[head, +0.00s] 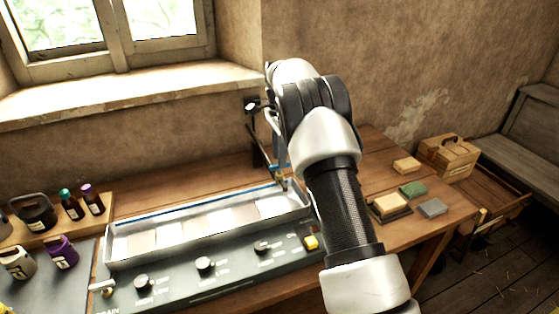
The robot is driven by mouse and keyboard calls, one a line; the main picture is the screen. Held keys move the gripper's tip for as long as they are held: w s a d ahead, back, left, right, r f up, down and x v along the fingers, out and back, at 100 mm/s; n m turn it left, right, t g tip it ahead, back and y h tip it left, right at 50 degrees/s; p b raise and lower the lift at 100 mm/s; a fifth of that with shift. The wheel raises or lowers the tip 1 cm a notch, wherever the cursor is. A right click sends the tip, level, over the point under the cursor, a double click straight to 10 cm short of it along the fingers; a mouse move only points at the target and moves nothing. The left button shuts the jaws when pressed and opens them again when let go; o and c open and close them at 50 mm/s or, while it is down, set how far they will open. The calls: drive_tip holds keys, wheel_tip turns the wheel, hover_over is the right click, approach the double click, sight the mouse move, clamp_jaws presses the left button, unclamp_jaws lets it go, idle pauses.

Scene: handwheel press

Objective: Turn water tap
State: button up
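A thin dark upright fitting, which looks like the water tap (256,135), stands at the back right end of a long metal tray (112,256). A dark knob shows at its top, and a small brass-coloured part shows low down by the tray's corner. My white and black arm rises in front of it and covers the area to its right. The end of my arm is beside or behind the upper part of the fitting. My gripper's fingertips are hidden or too small to make out, so I cannot tell whether they touch the tap.
A dark control panel (180,292) with several knobs and a yellow button (311,242) runs along the tray's front. Bottles and mugs stand at the left. Sponge-like blocks (412,189) lie on the wooden table at the right. A wooden box (449,158) stands beyond them. A window is behind.

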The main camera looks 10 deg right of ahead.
drive_tip(key=shift+f, duration=1.05)
clamp_jaws()
drive_tip(key=shift+n, duration=0.3)
drive_tip(key=n+p, duration=0.1)
drive_tip(key=n, duration=0.3)
drive_tip(key=shift+p, duration=0.3)
drive_tip(key=n, duration=0.5)
drive_tip(key=shift+p, duration=0.3)
